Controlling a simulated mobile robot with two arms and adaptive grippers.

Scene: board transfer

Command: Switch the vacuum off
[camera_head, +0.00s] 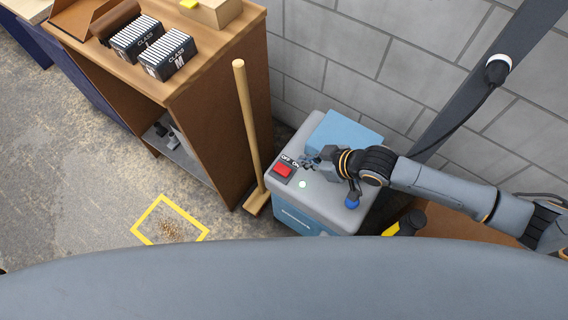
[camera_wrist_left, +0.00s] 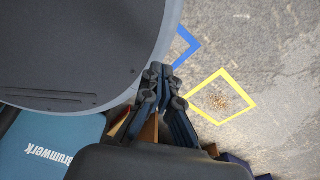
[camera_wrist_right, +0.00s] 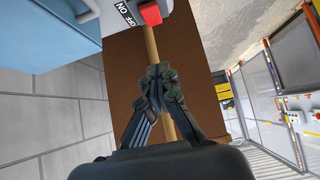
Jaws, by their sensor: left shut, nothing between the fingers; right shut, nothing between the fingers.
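The vacuum (camera_head: 305,222) is a blue and grey box by the block wall in the head view. On its top is a red rocker switch (camera_head: 283,170) with an OFF/ON label (camera_head: 289,160) and a lit pale-green lamp (camera_head: 302,184). My right gripper (camera_head: 309,162) is shut and empty, just right of the switch by the ON end of the label. In the right wrist view the red switch (camera_wrist_right: 151,14) shows at the top, beyond the shut fingertips (camera_wrist_right: 160,72). Contact cannot be told. My left gripper (camera_wrist_left: 157,72) is shut and empty, away from the vacuum switch.
A wooden broom (camera_head: 248,130) stands between the vacuum and a brown cabinet (camera_head: 225,110) with filter boxes (camera_head: 168,54) on top. A yellow floor square (camera_head: 143,215) frames spilled debris (camera_head: 170,231). A black cable rises to a wall plug (camera_head: 497,70).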

